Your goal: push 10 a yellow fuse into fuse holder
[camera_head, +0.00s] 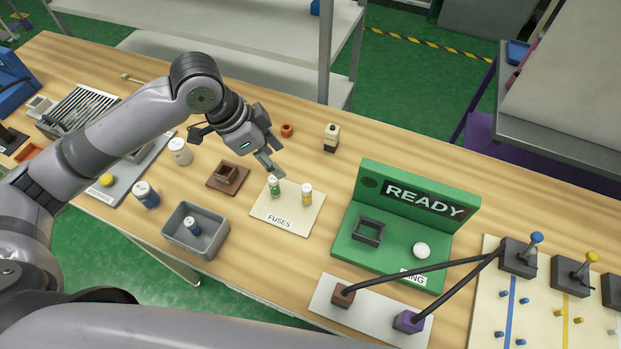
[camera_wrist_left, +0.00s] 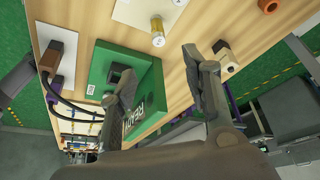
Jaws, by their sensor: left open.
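The yellow fuse (camera_head: 306,195) stands upright on the white FUSES card (camera_head: 285,220). A green fuse (camera_head: 274,188) stands to its left. In the left wrist view the yellow fuse (camera_wrist_left: 158,35) stands beyond the fingers. My left gripper (camera_head: 270,164) is open and empty, above and behind the green fuse. Its two spread fingers also show in the left wrist view (camera_wrist_left: 160,75). A brown square block with a raised socket (camera_head: 227,176) lies left of the card. A green READY stand (camera_head: 400,245) has a dark square socket (camera_head: 368,230). I cannot tell which is the fuse holder.
A cream and black block (camera_head: 330,138) and an orange ring (camera_head: 287,130) are behind. Cables join a white plate (camera_head: 375,318) to the lever board at right.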

